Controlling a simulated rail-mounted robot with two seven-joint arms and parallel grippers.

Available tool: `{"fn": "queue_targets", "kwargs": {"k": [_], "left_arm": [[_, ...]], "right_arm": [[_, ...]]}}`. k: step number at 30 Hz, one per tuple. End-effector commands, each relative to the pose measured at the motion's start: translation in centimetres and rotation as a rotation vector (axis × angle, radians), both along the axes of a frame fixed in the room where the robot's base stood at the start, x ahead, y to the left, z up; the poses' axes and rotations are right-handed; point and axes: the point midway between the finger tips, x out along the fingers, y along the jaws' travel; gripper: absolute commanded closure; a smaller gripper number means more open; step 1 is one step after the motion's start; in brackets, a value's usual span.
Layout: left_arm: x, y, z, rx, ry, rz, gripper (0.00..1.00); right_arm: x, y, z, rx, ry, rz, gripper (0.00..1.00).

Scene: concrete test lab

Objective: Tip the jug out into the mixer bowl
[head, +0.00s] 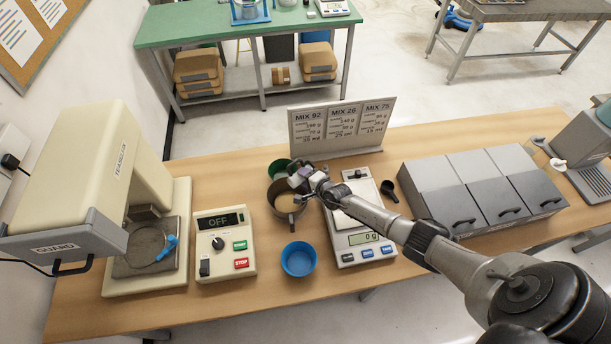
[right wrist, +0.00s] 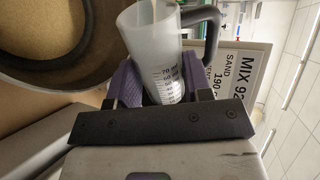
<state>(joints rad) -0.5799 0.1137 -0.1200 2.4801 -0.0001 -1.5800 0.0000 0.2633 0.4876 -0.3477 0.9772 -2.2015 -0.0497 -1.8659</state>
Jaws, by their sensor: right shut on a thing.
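The jug (right wrist: 160,65) is a small translucent white measuring vessel with dark graduations. In the right wrist view it sits between the purple fingers of my right gripper (right wrist: 150,85), which is shut on it. In the head view my right gripper (head: 299,182) is over the back right rim of the mixer bowl (head: 284,206), a dark metallic bowl with a handle at its front. The jug is hard to make out there. The bowl's round rim (right wrist: 95,75) also shows at the upper left of the right wrist view. The jug's contents are unclear. My left gripper is out of view.
A scale (head: 365,240) reading 0 g stands to the right. A mix card (head: 342,127) stands behind.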

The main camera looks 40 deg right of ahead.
Motion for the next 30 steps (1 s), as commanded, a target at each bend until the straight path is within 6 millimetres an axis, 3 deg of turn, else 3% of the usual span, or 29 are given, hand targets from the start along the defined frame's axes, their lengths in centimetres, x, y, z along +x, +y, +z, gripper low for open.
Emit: {"fn": "queue_targets", "kwargs": {"k": [12, 30], "left_arm": [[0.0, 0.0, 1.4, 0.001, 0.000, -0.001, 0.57], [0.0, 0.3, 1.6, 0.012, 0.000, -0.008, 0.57]], "right_arm": [[0.0, 0.2, 0.1, -0.076, 0.004, 0.000, 0.83], [0.0, 0.3, 0.1, -0.092, 0.003, 0.000, 0.83]]}}
